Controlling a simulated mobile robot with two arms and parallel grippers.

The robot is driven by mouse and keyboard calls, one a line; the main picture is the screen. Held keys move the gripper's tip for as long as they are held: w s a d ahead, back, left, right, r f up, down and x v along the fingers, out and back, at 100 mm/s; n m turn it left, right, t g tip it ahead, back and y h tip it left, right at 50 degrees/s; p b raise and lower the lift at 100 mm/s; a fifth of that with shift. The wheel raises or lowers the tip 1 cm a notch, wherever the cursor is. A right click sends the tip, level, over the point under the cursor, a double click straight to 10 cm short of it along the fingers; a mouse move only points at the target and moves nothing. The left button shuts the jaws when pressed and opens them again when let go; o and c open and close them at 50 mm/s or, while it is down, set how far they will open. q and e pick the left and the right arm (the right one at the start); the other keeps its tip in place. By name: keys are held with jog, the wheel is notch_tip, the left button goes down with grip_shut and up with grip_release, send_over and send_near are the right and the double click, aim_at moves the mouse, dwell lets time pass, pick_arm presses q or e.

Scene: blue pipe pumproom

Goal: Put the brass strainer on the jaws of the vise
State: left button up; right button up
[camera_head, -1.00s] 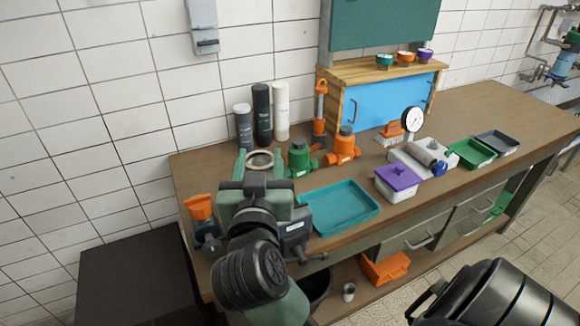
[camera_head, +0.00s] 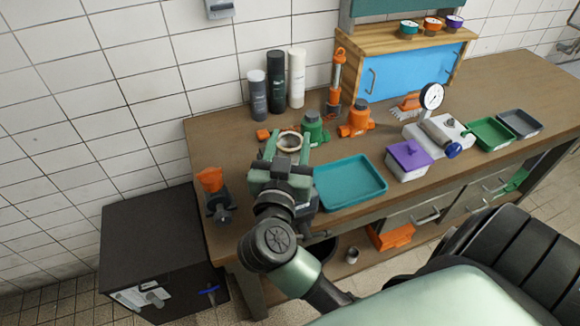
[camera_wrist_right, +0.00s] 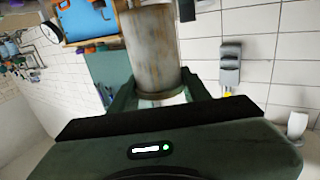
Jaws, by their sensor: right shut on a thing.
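The brass strainer shows in the head view as a pale ring-shaped top (camera_head: 289,141) between the fingers of my right gripper (camera_head: 286,152). In the right wrist view it is a worn, brownish cylinder (camera_wrist_right: 153,50) between the two green fingers (camera_wrist_right: 152,98). The right gripper is shut on it, over the left part of the bench. The vise (camera_head: 307,212) appears to be the dark grey body at the bench's front edge, mostly hidden behind my right gripper and wrist. Its jaws cannot be made out. My left gripper is not in view.
A teal tray (camera_head: 350,183) lies just right of the gripper. Green (camera_head: 314,128) and orange (camera_head: 357,119) valves stand behind it, with several bottles (camera_head: 276,84) further back. An orange-topped fitting (camera_head: 212,183) stands at the left. Bare bench lies between that fitting and the gripper.

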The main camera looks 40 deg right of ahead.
jog(key=shift+f, duration=3.45)
jog(key=shift+a+f, duration=0.1)
jog(key=o, duration=1.5)
jog(key=shift+f, duration=0.1)
jog(key=shift+c, duration=0.2)
jog(key=shift+b+v, duration=1.55)
jog(key=shift+v, duration=4.45)
